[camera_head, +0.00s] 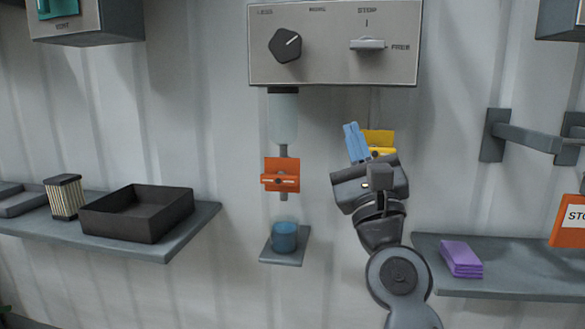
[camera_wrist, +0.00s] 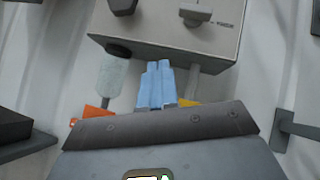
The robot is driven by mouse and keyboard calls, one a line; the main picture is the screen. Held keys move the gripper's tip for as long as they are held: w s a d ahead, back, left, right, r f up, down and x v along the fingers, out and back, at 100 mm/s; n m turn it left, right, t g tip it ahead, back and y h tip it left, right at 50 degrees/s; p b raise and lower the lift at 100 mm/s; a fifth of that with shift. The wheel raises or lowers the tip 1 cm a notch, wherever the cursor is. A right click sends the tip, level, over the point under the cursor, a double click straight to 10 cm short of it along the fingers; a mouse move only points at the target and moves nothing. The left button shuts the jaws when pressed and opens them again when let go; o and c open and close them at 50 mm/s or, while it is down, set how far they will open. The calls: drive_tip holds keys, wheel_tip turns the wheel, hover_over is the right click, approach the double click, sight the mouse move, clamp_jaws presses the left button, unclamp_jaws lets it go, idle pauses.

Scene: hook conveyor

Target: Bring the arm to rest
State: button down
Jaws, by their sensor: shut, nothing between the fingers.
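My gripper (camera_head: 353,143) is raised in front of the wall, below the control box (camera_head: 333,43). Its blue fingers are together with nothing between them, and they also show in the wrist view (camera_wrist: 157,85). A yellow piece (camera_head: 379,140) is right behind the fingers and partly hidden by them and by my wrist. I cannot tell whether the fingers touch it. An orange clip piece (camera_head: 281,176) hangs to the left on a rod under a clear cylinder (camera_head: 284,118).
A blue cup (camera_head: 285,237) stands on a small shelf (camera_head: 284,259). A black tray (camera_head: 137,229) and a striped box (camera_head: 65,197) are on the left shelf. A purple stack (camera_head: 461,259) lies on the right shelf (camera_head: 520,280). A wall bracket (camera_head: 528,136) sticks out at right.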

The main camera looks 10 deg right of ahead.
drive_tip(key=s+d+f+n+g, duration=0.3)
drive_tip(key=s+f+n, duration=0.7)
drive_tip(key=f, duration=0.4)
drive_tip(key=s+d+f+n+g, duration=0.35)
drive_tip(key=s+f+n, duration=0.35)
drive_tip(key=s+f, duration=0.5)
drive_tip(key=s+f+n+g, duration=0.2)
drive_tip(key=s+n, duration=0.4)
drive_tip(key=s, duration=0.7)
drive_tip(key=s+a+f+n+g, duration=0.1)
drive_tip(key=s+f+n+g, duration=0.2)
drive_tip(key=s+n, duration=0.4)
drive_tip(key=s, duration=0.6)
drive_tip(key=shift+a+f, duration=0.25)
drive_tip(key=shift+f, duration=0.1)
